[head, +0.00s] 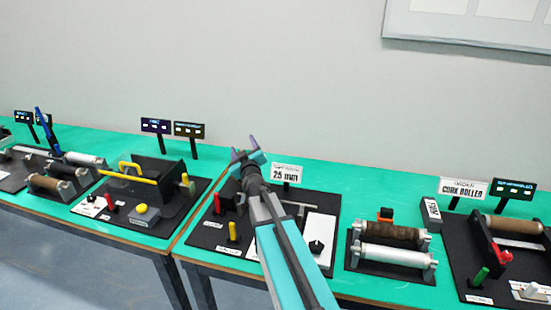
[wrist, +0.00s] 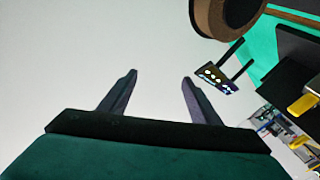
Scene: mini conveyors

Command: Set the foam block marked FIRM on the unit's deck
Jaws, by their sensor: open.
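The foam block marked FIRM (head: 430,215) is a small grey block standing on the green table at the right, between a pair of rollers and the unit by the CORK ROLLER sign. My gripper (head: 245,149) is raised near the middle of the head view, well left of the block and apart from it. In the wrist view the gripper (wrist: 159,76) is open and empty, with plain wall between its fingers. The block does not show in the wrist view. Several units have black decks, and I cannot tell which deck the task means.
A unit with a 25 mm sign (head: 286,173) stands behind my arm, which hides part of it. A brown and a silver roller (head: 391,256) stand left of the block. The cork roller (head: 515,225) is on the right unit. A yellow-handled unit (head: 140,205) is at left.

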